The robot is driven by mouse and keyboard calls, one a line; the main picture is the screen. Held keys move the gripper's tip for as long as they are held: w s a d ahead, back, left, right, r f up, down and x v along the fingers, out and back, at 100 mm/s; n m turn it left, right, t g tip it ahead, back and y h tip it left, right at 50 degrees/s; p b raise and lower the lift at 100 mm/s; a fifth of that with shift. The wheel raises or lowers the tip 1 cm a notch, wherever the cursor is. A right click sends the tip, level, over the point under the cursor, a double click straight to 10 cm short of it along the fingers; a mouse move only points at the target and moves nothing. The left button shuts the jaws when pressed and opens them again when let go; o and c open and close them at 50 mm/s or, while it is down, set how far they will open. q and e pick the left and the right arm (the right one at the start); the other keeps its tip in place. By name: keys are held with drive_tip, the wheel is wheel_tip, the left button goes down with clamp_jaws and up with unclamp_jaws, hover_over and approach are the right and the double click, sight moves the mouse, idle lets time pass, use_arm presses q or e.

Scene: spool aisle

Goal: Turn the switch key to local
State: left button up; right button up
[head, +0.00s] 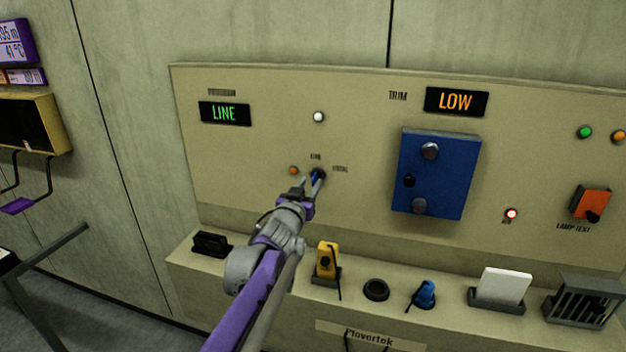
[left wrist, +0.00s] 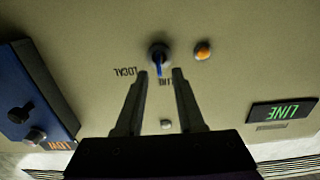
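The key switch (head: 319,174) is on the beige panel, a black round base with a blue key. It also shows in the left wrist view (left wrist: 159,52), which is upside down; there the blue key points towards the LINE label, with the LOCAL label (left wrist: 125,71) to one side. My left gripper (head: 310,184) reaches up to the switch from below. In the left wrist view its two fingers (left wrist: 164,73) are apart, with the tips just short of the switch base and the key at the gap between them. I cannot tell whether a finger touches the key. My right gripper is not in view.
A green LINE display (head: 224,113) is at the panel's upper left. An orange lamp (head: 294,170) sits beside the switch. A blue box (head: 437,172) sticks out at right. The ledge below holds a yellow device (head: 326,259), a blue item (head: 425,294) and a white card (head: 503,286).

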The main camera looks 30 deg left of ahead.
sight(314, 180)
use_arm(q)
drive_tip(key=shift+x, duration=1.25)
drive_tip(key=shift+c, duration=0.3)
clamp_jaws()
